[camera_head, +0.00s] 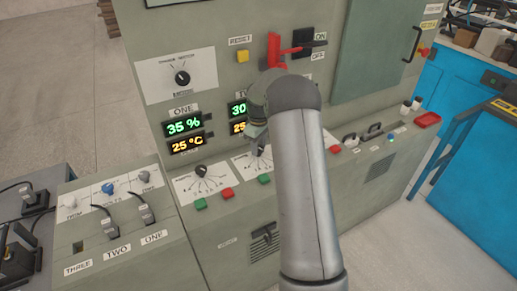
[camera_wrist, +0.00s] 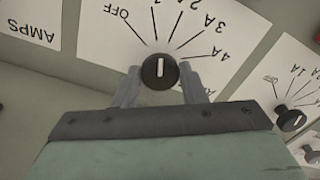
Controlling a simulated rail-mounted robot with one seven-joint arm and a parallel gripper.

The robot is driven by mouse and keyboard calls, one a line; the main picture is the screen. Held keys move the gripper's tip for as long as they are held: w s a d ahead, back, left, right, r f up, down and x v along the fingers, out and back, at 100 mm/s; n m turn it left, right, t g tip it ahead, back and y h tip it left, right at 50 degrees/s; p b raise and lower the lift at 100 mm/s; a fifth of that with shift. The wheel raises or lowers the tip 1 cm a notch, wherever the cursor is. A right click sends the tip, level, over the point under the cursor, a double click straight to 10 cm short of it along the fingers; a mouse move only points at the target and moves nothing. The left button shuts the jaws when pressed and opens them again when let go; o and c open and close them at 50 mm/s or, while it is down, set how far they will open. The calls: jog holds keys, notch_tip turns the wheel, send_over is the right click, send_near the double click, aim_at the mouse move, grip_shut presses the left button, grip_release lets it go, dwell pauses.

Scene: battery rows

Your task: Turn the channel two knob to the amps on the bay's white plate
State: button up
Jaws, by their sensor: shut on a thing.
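My gripper (camera_wrist: 160,88) is shut on a round black knob (camera_wrist: 160,70) in the wrist view, one finger on each side. The knob's white pointer line stands nearly upright in the picture, roughly toward the mark beside OFF, short of 3 A and 4 A. The knob sits on a white dial plate (camera_wrist: 105,72) marked OFF to 4 A; its top labels are cut off. In the head view, my gripper (camera_head: 259,150) is at the second dial plate (camera_head: 239,162), under the partly hidden TWO display (camera_head: 237,110); my arm covers much there. No plate giving a bay's amps is readable.
The ONE dial knob (camera_head: 202,171) is to the left. Another dial knob (camera_wrist: 290,118) is close on the right in the wrist view. Red and green buttons (camera_head: 264,179) line the panel edge below. A red lever (camera_head: 275,48) stands above my wrist.

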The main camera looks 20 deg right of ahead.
jog(key=m+b, duration=0.1)
jog(key=m, duration=0.3)
jog(key=shift+m, duration=0.3)
jog(key=shift+r+m+b, duration=0.1)
jog(key=shift+m+b, duration=0.55)
jog(key=shift+m, duration=1.85)
jog(key=shift+w, duration=0.1)
jog(key=o, duration=1)
notch_tip(320, 180, up, 17)
jog(key=shift+r+b, duration=0.2)
jog(key=shift+b, duration=0.15)
